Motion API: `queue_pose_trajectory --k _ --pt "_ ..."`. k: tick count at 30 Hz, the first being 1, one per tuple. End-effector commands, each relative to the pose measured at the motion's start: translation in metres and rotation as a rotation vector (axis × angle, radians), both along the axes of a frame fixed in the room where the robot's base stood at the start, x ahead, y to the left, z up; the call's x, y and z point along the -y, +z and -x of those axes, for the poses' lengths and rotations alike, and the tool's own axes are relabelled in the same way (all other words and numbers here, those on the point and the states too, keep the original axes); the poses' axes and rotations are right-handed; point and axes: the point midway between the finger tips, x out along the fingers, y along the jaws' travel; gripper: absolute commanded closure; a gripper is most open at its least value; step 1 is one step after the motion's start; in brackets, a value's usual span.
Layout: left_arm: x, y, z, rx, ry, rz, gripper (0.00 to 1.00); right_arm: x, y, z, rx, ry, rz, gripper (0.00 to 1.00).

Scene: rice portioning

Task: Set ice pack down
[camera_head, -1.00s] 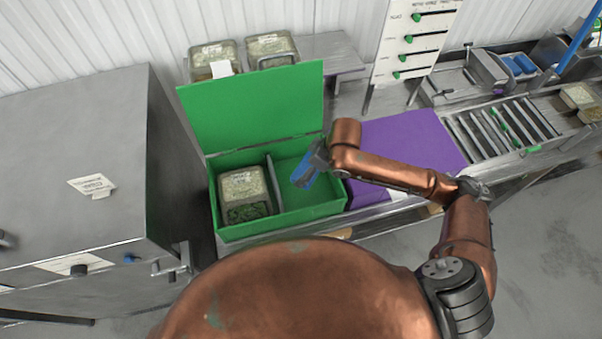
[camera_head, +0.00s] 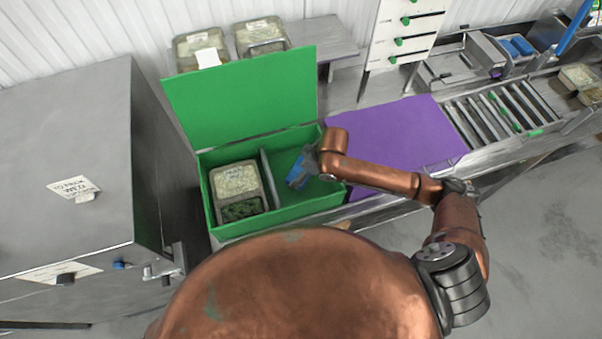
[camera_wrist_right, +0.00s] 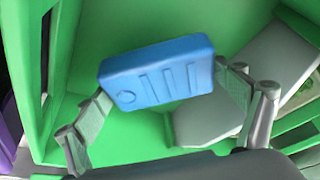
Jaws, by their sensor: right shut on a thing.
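The blue ice pack (camera_head: 299,173) is in the right compartment area of the green box (camera_head: 272,223), whose lid stands open at the back. In the right wrist view the ice pack (camera_wrist_right: 157,73) lies across between the two fingers of my right gripper (camera_wrist_right: 165,105), which is shut on it. Green box floor shows around and below the pack. In the head view my right gripper (camera_head: 312,160) reaches down into the box; its fingers are mostly hidden by the wrist. I cannot tell whether the pack touches the floor. My left gripper is not in view.
A grey divider (camera_head: 268,178) splits the box. Filled food containers (camera_head: 238,182) occupy the left compartment. A purple mat (camera_head: 385,135) lies to the right, with a slatted rack (camera_head: 500,108) beyond. More containers (camera_head: 262,35) stand on the shelf behind. A steel cabinet (camera_head: 75,170) is at left.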

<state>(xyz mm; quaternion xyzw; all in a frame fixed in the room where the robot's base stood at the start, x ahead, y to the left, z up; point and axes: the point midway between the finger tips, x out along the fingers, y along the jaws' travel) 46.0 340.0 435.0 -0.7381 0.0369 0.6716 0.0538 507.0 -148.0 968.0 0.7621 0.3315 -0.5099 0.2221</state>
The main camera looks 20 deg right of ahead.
Motion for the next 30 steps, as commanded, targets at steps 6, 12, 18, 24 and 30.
queue_pose_trajectory --k 6,12,18,24,30 --pt "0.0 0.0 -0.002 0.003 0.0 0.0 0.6 0.0 -0.024 0.0 0.001 0.0 -0.001 0.45" --pt "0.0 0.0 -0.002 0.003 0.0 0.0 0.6 0.0 -0.024 0.0 0.001 0.0 -0.001 0.45" --pt "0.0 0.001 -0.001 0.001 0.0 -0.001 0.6 0.0 -0.027 0.001 -0.001 0.0 -0.001 0.05" --pt "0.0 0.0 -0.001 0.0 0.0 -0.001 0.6 0.0 -0.027 0.0 -0.001 0.0 -0.001 0.0" --pt "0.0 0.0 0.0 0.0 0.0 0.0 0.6 0.0 -0.025 0.0 0.0 0.0 0.0 0.0"
